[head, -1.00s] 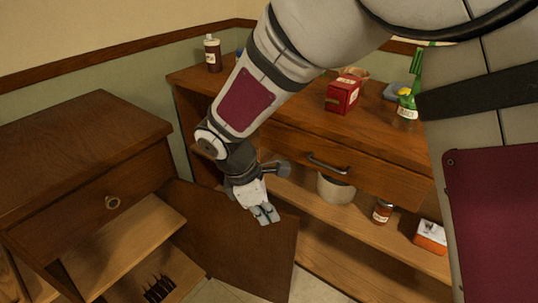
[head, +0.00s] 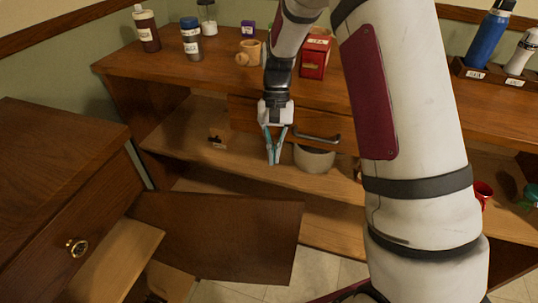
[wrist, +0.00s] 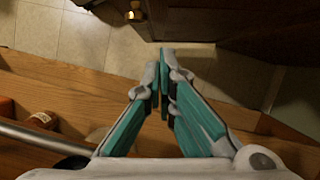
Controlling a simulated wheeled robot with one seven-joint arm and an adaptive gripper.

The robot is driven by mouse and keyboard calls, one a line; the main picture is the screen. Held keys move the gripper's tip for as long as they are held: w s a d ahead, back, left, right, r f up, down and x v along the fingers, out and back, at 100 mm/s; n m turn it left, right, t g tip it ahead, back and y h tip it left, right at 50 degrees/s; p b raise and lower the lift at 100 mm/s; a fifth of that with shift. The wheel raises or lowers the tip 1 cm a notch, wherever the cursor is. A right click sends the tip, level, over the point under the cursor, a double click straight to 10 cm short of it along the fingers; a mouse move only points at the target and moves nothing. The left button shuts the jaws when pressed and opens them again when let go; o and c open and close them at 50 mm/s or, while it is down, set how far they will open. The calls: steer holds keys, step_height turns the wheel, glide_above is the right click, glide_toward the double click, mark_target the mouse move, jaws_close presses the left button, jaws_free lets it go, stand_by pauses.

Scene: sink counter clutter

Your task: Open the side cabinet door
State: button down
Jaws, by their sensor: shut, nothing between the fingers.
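The side cabinet (head: 60,185) stands at the left. Its dark brown door (head: 225,240) is swung wide open and juts out to the right, showing the pale shelf inside. My gripper (head: 273,160) points down in front of the counter's wooden drawer, above and behind the door's top edge in the head view, apart from the door. In the wrist view its teal fingers (wrist: 163,55) are together with nothing between them. A dark wooden panel, probably the door (wrist: 185,22), shows beyond the fingertips, with a small brass-coloured piece (wrist: 136,12) near its left end.
The counter (head: 180,68) holds bottles, a mug (head: 249,53) and a red box (head: 315,57). The drawer handle (head: 318,138) is close to my gripper's right. A pale pot (head: 314,158) sits on the shelf below. Tiled floor (head: 320,275) is open in front.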

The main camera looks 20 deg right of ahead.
steer(key=s+a+f+b, duration=0.2)
steer(key=s+f, duration=0.4)
steer(key=shift+a+f, duration=0.15)
steer(key=shift+f, duration=0.1)
steer(key=shift+s, duration=0.1)
steer(key=s, duration=0.2)
steer(key=s+a+m+p, duration=0.1)
steer(key=s, duration=0.1)
steer(key=s+a+m, duration=0.1)
steer(key=s, duration=0.1)
steer(key=shift+s+a+y, duration=0.1)
steer(key=shift+y, duration=0.3)
steer(key=p, duration=0.4)
glide_toward(274, 200)
steer(key=d+f, duration=0.1)
steer(key=w+d+f, duration=0.1)
steer(key=shift+w+d+f, duration=0.15)
steer(key=shift+w+f, duration=0.1)
steer(key=shift+f, duration=0.05)
